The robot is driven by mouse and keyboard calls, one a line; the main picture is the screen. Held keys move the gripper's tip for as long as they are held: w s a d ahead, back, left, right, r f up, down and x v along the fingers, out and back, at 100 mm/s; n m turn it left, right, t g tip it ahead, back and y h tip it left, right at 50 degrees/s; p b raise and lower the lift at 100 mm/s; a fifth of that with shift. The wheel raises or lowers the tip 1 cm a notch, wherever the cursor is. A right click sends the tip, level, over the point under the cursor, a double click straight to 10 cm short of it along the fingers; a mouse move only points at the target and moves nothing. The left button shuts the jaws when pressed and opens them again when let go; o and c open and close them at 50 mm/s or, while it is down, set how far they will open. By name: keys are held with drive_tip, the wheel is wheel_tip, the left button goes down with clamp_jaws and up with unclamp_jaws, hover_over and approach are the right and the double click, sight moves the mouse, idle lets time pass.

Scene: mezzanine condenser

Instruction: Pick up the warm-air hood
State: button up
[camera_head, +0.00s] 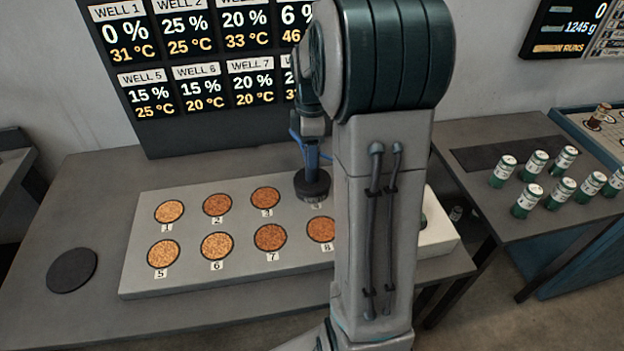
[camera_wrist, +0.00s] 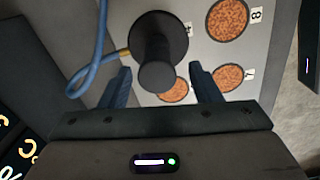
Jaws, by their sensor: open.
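The warm-air hood (camera_head: 313,186) is a dark round piece at the place of well 4 on the grey well block (camera_head: 190,283). In the wrist view the hood (camera_wrist: 160,50) shows a black knob or handle from above, with a blue hose (camera_wrist: 88,78) joined at its left side by a brass fitting. My gripper (camera_wrist: 161,72) is open. Its two blue fingers stand to either side of the hood's handle, with a gap on each side. In the head view my arm hides most of the gripper and the block's right part.
Several wells filled with orange-brown grains lie around the hood. A dark round pad (camera_head: 72,270) lies on the table at left. A readout panel (camera_head: 200,70) stands behind the block. Several green-and-white cans (camera_head: 536,163) stand on the right table.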

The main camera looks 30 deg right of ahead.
sight(312, 171)
drive_tip(key=shift+w+d+f+p, duration=0.1)
drive_tip(key=shift+f+p, duration=0.05)
drive_tip(key=shift+f, duration=1)
drive_tip(key=shift+d+f+p, duration=0.1)
drive_tip(key=shift+f+p, duration=0.05)
drive_tip(key=shift+f, duration=1)
clamp_jaws()
drive_tip(key=shift+r, duration=0.15)
